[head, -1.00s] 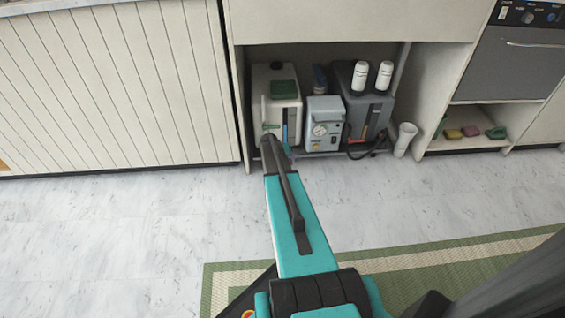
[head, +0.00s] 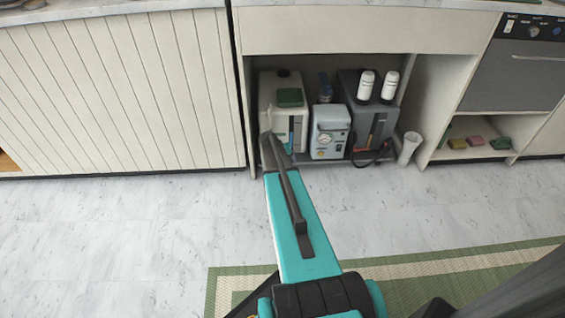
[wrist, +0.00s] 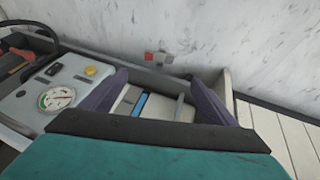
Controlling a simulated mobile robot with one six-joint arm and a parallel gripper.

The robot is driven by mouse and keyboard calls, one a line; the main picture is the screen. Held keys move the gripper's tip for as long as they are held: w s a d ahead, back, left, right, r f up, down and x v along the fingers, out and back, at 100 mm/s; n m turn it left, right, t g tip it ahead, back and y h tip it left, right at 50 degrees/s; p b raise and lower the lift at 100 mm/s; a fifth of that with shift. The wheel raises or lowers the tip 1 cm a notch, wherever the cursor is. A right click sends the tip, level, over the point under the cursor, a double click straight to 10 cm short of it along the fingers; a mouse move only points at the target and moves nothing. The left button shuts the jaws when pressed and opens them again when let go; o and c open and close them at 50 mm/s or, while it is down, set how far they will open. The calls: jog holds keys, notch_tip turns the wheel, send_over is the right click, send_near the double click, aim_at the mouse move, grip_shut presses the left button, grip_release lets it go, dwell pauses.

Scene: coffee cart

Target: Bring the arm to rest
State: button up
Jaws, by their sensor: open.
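My arm reaches from the bottom of the head view toward the low open cabinet. My gripper's two purple-grey fingers (wrist: 158,92) stand apart in the wrist view. A white container with a blue strip (wrist: 140,103) shows between and beyond them, and nothing appears held. In the head view the arm's dark end lies in front of the lower part of this white container (head: 289,122), which has a dark green piece on top. The fingers cannot be made out there. Whether they touch the container cannot be told.
A grey-blue box with a gauge (head: 329,133) and a dark unit with two white bottles (head: 377,121) stand beside the container. A white cup (head: 409,149) stands to their right. Several sponges lie in a cubby (head: 460,155). A green-bordered mat (head: 225,283) lies on open floor.

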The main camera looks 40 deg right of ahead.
jog(key=w+a+r+n+y+p, duration=0.1)
jog(key=w+a+r+n+p, duration=0.15)
jog(key=a+p, duration=0.9)
jog(key=s+a+r+n+g+y+p, duration=0.1)
jog(key=s+a+r+p, duration=0.2)
jog(key=a, duration=0.6)
jog(key=s+a+n+p, duration=0.1)
jog(key=s+a+p, duration=0.35)
jog(key=a, duration=0.55)
jog(key=s+a+r+n+g+y+p, duration=0.1)
jog(key=s+a+r+g+p, duration=0.1)
jog(key=s+a, duration=0.4)
jog(key=s+a+r+n+g+y+p, duration=0.1)
jog(key=s+a+r+p, duration=0.3)
jog(key=s, duration=0.9)
jog(key=s+a+r+n+g+y+p, duration=0.1)
jog(key=s+a+r+g+p, duration=0.2)
jog(key=s+a+r, duration=0.2)
jog(key=s+a, duration=0.3)
jog(key=s, duration=0.2)
jog(key=shift+s+r, duration=0.2)
jog(key=shift+s, duration=0.05)
jog(key=shift+a, duration=0.1)
